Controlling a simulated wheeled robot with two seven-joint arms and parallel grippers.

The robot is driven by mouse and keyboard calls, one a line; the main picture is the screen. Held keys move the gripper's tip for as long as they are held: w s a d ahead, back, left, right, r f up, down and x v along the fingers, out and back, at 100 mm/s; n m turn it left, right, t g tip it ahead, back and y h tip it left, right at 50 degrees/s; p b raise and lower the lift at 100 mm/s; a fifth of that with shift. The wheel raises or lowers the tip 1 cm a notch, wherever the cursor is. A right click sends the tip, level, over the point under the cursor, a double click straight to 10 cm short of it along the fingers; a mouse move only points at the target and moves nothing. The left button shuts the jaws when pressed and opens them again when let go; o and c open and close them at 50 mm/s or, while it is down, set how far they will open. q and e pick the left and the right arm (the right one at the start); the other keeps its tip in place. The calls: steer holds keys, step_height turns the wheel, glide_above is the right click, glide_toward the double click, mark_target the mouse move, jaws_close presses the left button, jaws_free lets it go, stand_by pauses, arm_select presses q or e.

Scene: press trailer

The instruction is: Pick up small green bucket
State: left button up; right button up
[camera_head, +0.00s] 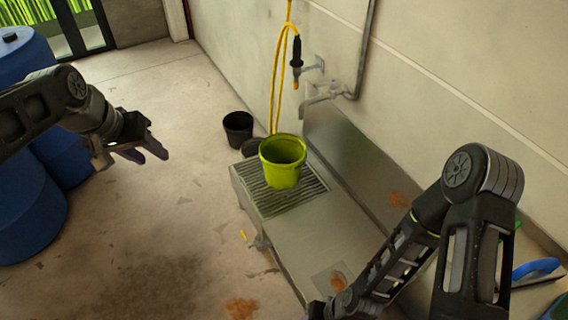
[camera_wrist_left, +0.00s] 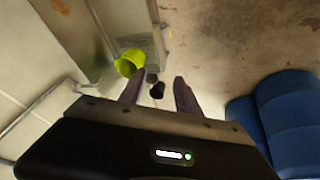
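The small green bucket (camera_head: 283,163) stands upright on a slatted grate at the far end of a metal sink bench. It also shows in the left wrist view (camera_wrist_left: 130,62), up and left of the fingers. My left gripper (camera_head: 150,154) is open and empty, above the floor to the left of the bucket and well apart from it. In the left wrist view its two fingers (camera_wrist_left: 160,90) are spread with nothing held between them. My right arm reaches in over the near part of the bench. Its fingers are out of the frame at the bottom.
The metal bench (camera_head: 290,233) runs along the wall, with a tap (camera_head: 322,95) and yellow hose (camera_head: 278,80) above. A black bucket (camera_head: 238,129) stands on the floor behind it. Blue barrels (camera_head: 25,205) stand at left. The floor between barrels and bench is open.

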arm_select(q)
steer(key=shift+f, duration=0.15)
steer(key=shift+c, duration=1)
steer(key=shift+g+h, duration=0.5)
steer(key=shift+g, duration=0.1)
steer(key=d+f, duration=0.2)
steer(key=f, duration=0.2)
steer(key=d+f, duration=0.2)
steer(key=f, duration=0.3)
steer(key=w+d+f, duration=0.1)
steer(key=d+f, duration=0.1)
steer(key=f, duration=0.3)
steer(key=shift+d, duration=0.1)
steer(key=shift+c, duration=0.3)
steer(key=s+d+f+g, duration=0.1)
steer(key=s+d+f, duration=0.15)
steer(key=f, duration=0.45)
steer(key=s+d+f, duration=0.2)
steer(key=d+f, duration=0.2)
steer(key=f, duration=0.3)
steer(key=s+d+f+g, duration=0.1)
steer(key=s+d+f, duration=0.3)
steer(key=s+f, duration=0.3)
steer(key=s+d+f+h, duration=0.1)
steer(key=s+d+f, duration=0.3)
steer(key=s, duration=0.7)
step_height(320, 180, down, 3)
steer(key=shift+r+n+g, duration=0.1)
steer(key=shift+n+g, duration=0.2)
steer(key=shift+g, duration=0.1)
